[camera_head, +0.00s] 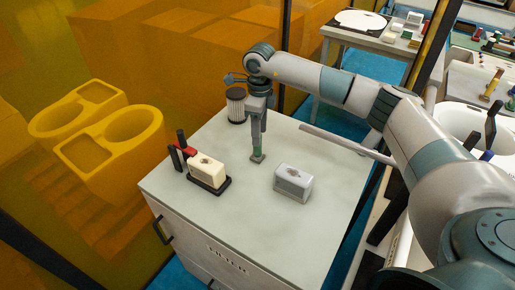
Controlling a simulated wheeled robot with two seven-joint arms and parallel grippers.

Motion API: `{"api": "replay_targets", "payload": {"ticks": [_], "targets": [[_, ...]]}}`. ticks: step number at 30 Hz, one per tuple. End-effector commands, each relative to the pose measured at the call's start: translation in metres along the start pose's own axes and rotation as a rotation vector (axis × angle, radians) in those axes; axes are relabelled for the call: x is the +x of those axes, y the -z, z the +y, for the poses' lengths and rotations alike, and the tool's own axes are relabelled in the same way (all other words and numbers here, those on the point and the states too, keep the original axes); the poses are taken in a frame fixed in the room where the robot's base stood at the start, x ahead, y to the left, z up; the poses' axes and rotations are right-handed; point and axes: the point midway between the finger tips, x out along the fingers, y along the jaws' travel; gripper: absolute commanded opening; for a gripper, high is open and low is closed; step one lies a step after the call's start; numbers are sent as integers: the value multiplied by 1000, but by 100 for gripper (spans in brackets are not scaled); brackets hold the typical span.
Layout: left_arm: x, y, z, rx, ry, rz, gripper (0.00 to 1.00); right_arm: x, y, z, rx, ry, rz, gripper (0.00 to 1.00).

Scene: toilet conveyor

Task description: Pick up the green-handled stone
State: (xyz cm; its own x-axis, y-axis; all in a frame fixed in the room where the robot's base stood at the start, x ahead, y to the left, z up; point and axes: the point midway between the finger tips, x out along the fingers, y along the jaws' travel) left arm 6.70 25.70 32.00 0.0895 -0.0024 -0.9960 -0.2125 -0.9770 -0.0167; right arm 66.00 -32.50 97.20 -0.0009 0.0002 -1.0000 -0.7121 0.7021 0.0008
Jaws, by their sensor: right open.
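The green-handled stone (257,155) stands on the white cabinet top, right of the cream block. It is small, with a green upper part and a greyish base. My right gripper (257,140) reaches down from above, its fingers open around or just above the green handle. The fingers hide part of the handle, and I cannot tell whether they touch it. My left gripper is not in view.
A pale grey block (293,183) sits right of the stone. A cream block (207,170) rests on a black tray, with dark and red upright pieces behind it. A dark ribbed cylinder (236,106) stands at the back. The cabinet top's front (245,225) is clear.

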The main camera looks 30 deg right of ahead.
Motion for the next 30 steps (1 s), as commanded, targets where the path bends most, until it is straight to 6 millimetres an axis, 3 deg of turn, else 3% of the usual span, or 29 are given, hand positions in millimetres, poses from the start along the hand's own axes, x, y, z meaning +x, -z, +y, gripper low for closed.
{"api": "replay_targets", "payload": {"ticks": [17,30], "targets": [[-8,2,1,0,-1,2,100,10,0,2,-1,0,1,44],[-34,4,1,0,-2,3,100,54,-2,8,0,-1,1,44]]}}
